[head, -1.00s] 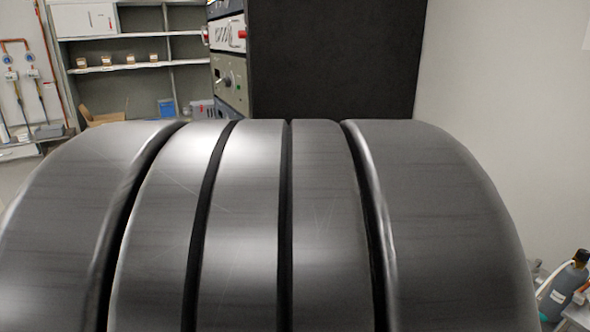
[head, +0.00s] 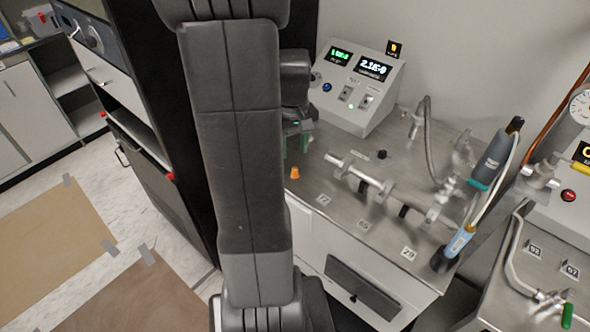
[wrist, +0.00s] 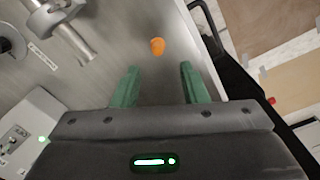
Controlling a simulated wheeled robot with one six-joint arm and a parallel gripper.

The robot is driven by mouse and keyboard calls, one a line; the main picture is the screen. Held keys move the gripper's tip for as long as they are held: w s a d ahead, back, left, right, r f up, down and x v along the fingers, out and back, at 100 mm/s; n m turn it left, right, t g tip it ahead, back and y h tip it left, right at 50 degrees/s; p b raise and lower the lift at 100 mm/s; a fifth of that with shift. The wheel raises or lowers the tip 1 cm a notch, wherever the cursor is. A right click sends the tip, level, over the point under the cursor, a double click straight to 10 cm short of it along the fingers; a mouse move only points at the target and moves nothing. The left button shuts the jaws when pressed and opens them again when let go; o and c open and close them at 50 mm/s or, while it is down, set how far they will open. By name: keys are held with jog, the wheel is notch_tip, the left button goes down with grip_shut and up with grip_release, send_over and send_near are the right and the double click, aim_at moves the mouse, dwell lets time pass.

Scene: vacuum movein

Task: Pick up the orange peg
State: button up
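The orange peg (head: 295,173) is small and stands on the steel bench top near its left edge, in front of the grey display box. In the wrist view the orange peg (wrist: 157,46) lies beyond my fingertips, roughly centred between them. My gripper (wrist: 158,75) has green fingers spread apart with nothing between them. In the head view my gripper (head: 300,138) is partly hidden behind my arm, above the bench and a little behind the peg.
A grey box with lit displays (head: 358,88) stands at the back of the bench. Metal pipe fittings (head: 362,180) lie right of the peg. A blue-and-grey tool (head: 482,185) stands at the bench's right. A dark cabinet (head: 150,150) is at left.

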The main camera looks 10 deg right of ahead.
aim_at(295, 168)
jog(key=shift+d+f+p, duration=0.2)
jog(key=shift+f+p, duration=0.25)
jog(key=shift+f, duration=3.2)
jog(key=shift+c, duration=0.4)
grip_shut()
